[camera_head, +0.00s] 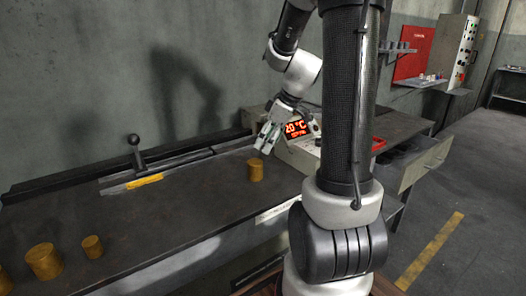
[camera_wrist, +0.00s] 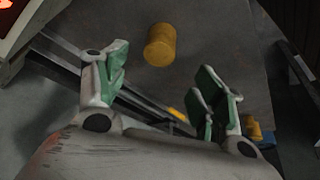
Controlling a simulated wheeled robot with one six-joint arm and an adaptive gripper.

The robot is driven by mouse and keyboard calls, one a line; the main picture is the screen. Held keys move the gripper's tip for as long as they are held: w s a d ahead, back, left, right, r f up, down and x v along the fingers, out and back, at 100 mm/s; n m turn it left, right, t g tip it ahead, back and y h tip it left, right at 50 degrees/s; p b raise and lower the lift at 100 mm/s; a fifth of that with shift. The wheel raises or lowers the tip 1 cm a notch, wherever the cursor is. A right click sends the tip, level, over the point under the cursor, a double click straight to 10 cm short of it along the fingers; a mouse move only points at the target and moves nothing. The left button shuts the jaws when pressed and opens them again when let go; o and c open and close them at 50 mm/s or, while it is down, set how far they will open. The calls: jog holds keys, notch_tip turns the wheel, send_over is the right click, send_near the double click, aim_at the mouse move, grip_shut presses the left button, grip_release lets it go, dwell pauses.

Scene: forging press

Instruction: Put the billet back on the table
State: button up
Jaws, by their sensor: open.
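A yellow-brown cylindrical billet (camera_head: 256,170) stands upright on the dark metal table (camera_head: 170,215), near its right end. It also shows in the wrist view (camera_wrist: 160,45), beyond my fingertips and apart from them. My gripper (camera_head: 268,138) is above the table's back right part, just above and beside this billet. Its two green-padded fingers (camera_wrist: 160,80) are spread wide in the wrist view, with nothing between them. Several similar billets stand at the table's front left, among them a larger one (camera_head: 44,262) and a smaller one (camera_head: 92,247).
A display box (camera_head: 300,130) reading 20 °C stands right of the billet, close to my gripper. A lever (camera_head: 136,150) and a yellow piece (camera_head: 145,181) are at the table's back. An open drawer (camera_head: 425,160) juts out at right. The table's middle is clear.

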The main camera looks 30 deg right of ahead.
jog(key=s+a+r+m+h, duration=0.1)
jog(key=s+a+r+m, duration=0.2)
jog(key=s, duration=0.6)
jog(key=s+a+r+m+h, duration=0.1)
jog(key=s+a+r+m, duration=0.3)
jog(key=s, duration=0.6)
jog(key=shift+s+a+r+h, duration=0.2)
jog(key=shift+a+r+h, duration=0.25)
jog(key=shift+r, duration=0.5)
